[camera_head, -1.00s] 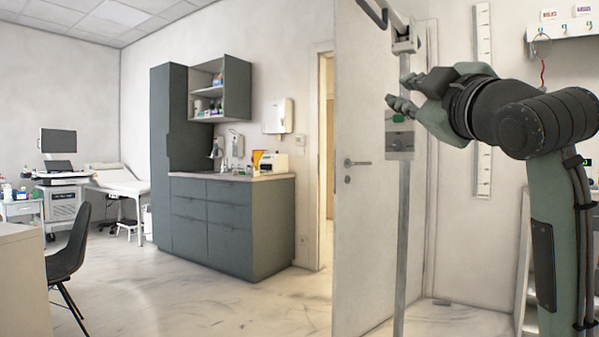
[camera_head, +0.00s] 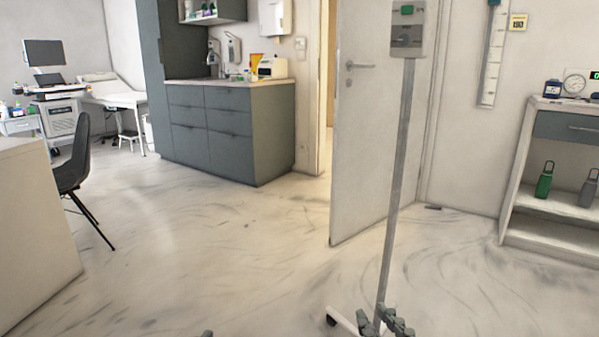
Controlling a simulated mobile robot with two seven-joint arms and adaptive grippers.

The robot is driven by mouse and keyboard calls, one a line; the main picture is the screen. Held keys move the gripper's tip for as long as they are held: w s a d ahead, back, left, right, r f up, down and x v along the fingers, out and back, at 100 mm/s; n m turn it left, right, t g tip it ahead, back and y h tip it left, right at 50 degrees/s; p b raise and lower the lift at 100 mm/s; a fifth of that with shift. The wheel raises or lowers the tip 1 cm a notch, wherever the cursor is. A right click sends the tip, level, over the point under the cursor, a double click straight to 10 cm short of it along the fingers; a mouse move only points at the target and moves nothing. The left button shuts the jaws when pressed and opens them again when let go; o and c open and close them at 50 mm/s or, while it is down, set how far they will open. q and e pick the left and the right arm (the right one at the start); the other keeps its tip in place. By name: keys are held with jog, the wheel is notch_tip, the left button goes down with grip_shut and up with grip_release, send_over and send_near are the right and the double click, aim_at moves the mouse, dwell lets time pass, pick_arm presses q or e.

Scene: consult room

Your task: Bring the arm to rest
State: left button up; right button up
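My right gripper (camera_head: 385,322) shows at the bottom edge of the head view, right of centre. Its two grey-green fingertips are apart with nothing visible between them. The rest of the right arm is below the frame. The fingertips overlap the foot of the grey stand pole (camera_head: 393,215) in the picture; I cannot tell whether they touch it. A small dark tip, likely my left gripper (camera_head: 207,333), barely shows at the bottom edge. Its fingers cannot be made out.
The stand has a wheeled base (camera_head: 338,318) and a box with a green label (camera_head: 407,28). Behind it is a white door (camera_head: 362,130). A shelf unit (camera_head: 548,236) stands at right, a desk (camera_head: 35,240) and dark chair (camera_head: 73,178) at left. The middle floor is clear.

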pick_arm(q)
jog(key=s+a+f+g+y+p, duration=0.1)
jog(key=a+f+g+p, duration=0.15)
jog(key=f, duration=0.35)
jog(key=s+a+f+g+y+p, duration=0.1)
jog(key=a+f+g+y+p, duration=0.2)
jog(key=f, duration=0.4)
jog(key=s+a+f+n+g+y+p, duration=0.1)
jog(key=s+a+f+g+p, duration=0.2)
jog(key=s+a+f+g, duration=0.3)
jog(key=s+a+f, duration=0.3)
jog(key=s+f, duration=0.1)
jog(key=shift+a+f+n, duration=0.25)
jog(key=shift+a+n, duration=0.1)
jog(key=shift+n, duration=0.05)
pick_arm(e)
jog(key=s+d+f+m+g+h, duration=0.1)
jog(key=s+d+f+g, duration=0.3)
jog(key=f, duration=0.4)
jog(key=s+d+f+m+g+h, duration=0.1)
jog(key=s+d+f+g, duration=0.3)
jog(key=f, duration=0.5)
jog(key=s+d+f+g+h, duration=0.3)
jog(key=s+d+f+g, duration=0.1)
jog(key=s+d+f, duration=0.3)
notch_tip(320, 180, down, 2)
jog(key=shift+s+f+m+g+h, duration=0.1)
jog(key=shift+s+m+g+h, duration=0.2)
jog(key=shift+s+m, duration=0.1)
